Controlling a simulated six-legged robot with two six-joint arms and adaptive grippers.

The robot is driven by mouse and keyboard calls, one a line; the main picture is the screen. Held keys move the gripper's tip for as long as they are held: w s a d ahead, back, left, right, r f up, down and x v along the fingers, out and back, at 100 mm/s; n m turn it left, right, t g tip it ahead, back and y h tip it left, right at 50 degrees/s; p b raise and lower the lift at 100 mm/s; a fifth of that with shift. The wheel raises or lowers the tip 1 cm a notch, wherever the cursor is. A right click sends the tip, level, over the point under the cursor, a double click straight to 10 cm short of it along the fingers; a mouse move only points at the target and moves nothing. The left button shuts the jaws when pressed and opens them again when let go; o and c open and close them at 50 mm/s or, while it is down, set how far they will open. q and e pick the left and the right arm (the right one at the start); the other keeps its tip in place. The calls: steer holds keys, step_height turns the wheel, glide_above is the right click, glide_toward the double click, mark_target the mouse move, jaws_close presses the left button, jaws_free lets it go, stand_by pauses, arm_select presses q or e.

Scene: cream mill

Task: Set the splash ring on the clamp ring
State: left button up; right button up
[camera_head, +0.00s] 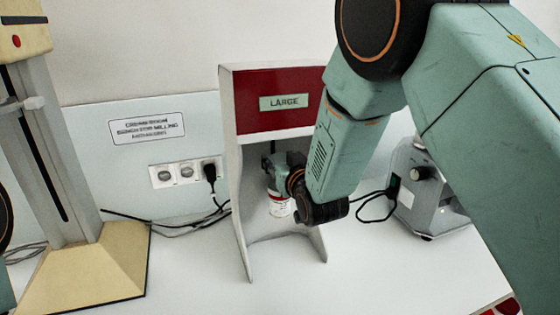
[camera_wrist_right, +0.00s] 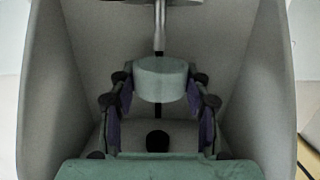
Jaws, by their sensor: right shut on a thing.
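My right gripper (camera_wrist_right: 160,100) reaches into the grey housing marked LARGE (camera_head: 235,190). In the wrist view its dark pads are shut on a short grey-green cylinder (camera_wrist_right: 162,82). A metal shaft (camera_wrist_right: 159,25) runs down to the top of this cylinder. I cannot make out a splash ring or a clamp ring in either view. My left gripper is not in view.
A cream machine with a tall column (camera_head: 45,140) stands on the left. A grey device with a black knob (camera_head: 425,180) stands behind my right arm. Wall sockets (camera_head: 185,172) and black cables lie between. The bench front is mostly clear. A red object (camera_head: 508,306) shows at the lower right.

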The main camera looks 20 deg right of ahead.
steer(key=shift+w+a+f+b, duration=0.15)
steer(key=shift+f+b, duration=0.15)
steer(key=shift+f, duration=0.15)
steer(key=shift+d+f+b, duration=0.2)
steer(key=shift+f+b, duration=0.25)
steer(key=shift+f, duration=0.05)
steer(key=shift+a+f+b, duration=0.1)
steer(key=shift+f+b, duration=0.35)
steer(key=shift+f, duration=0.15)
steer(key=shift+s, duration=0.2)
stand_by(0.3)
steer(key=shift+f, duration=0.3)
steer(key=shift+f+b, duration=0.6)
steer(key=shift+b, duration=0.05)
stand_by(0.8)
